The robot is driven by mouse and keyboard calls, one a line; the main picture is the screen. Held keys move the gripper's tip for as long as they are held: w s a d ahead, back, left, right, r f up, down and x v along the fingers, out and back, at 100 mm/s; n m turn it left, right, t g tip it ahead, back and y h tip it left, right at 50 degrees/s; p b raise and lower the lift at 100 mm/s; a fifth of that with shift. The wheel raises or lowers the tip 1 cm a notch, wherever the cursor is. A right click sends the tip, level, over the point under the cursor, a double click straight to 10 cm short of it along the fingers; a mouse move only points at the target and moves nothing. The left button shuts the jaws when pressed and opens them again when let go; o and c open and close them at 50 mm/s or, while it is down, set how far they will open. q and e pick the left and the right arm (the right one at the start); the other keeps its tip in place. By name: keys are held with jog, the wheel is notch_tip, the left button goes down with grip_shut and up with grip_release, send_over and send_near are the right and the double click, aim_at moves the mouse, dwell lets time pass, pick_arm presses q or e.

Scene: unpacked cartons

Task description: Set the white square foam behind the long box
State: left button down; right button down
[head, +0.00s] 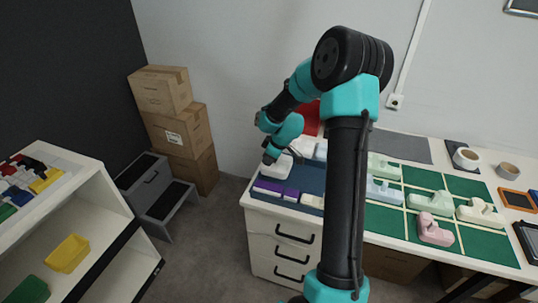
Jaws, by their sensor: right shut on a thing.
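My right gripper (269,160) is at the left end of the table, over a dark blue mat (312,180). It is shut on a white block (279,166), which looks like the white square foam; the fingertips are small and partly hidden. A low row in front of it, near the table's front edge, starts with a purple piece (268,187) and ends with a cream piece (312,201). I cannot tell whether this row is the long box. My right arm hides part of the mat and table. My left gripper is not in view.
A pale block (304,147) and a red object (306,118) stand behind the gripper. Pastel foam shapes, including a pink one (435,231), sit on a green gridded mat (385,219) to the right. Stacked cartons (180,130) and a grey step stool (160,205) stand left.

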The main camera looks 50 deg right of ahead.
aim_at(269, 169)
jog(key=shift+f, duration=0.1)
jog(key=shift+f, duration=2.85)
jog(key=c, duration=1)
grip_release()
jog(key=v, duration=1.7)
jog(key=shift+r, duration=0.15)
